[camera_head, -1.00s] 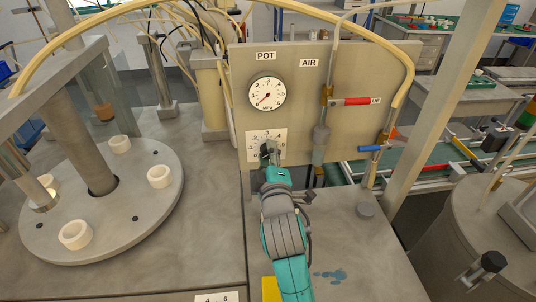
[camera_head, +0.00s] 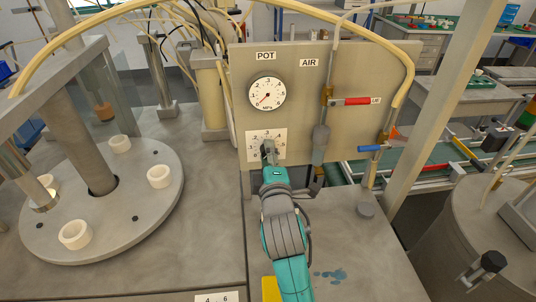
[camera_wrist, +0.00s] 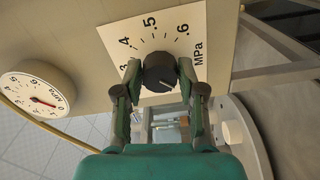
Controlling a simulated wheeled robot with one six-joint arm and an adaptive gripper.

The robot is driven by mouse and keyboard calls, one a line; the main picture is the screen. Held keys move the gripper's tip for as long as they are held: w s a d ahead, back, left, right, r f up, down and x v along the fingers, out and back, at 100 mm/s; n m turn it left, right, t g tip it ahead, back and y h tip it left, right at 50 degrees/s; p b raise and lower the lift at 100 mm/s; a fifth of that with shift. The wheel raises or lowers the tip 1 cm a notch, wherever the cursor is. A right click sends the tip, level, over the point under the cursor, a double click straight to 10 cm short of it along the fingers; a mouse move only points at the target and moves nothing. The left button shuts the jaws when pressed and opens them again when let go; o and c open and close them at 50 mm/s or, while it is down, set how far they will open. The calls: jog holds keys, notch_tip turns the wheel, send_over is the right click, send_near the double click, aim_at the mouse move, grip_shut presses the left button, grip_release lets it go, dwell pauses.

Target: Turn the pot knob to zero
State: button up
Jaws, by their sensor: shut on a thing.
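The black pot knob (camera_wrist: 160,72) sits on a white scale plate (camera_wrist: 118,28) marked in MPa, and its pale line points to the lower right in the wrist view. My gripper (camera_wrist: 159,74) has one finger on each side of the knob and is shut on it. In the head view my gripper (camera_head: 268,148) covers the knob and part of the scale plate (camera_head: 281,135). The round pressure gauge (camera_head: 267,94) is above, under the POT label (camera_head: 266,56). Its needle points to the lower left, near the low end.
On the same panel (camera_head: 220,60), to the right, are a red-handled valve (camera_head: 356,101) and a blue-handled valve (camera_head: 370,148) on piping. A round turntable (camera_head: 110,225) with white cups stands at left. The bench top below the panel is mostly clear.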

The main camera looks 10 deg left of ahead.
jog(key=o, duration=1.1)
jog(key=v, duration=1.2)
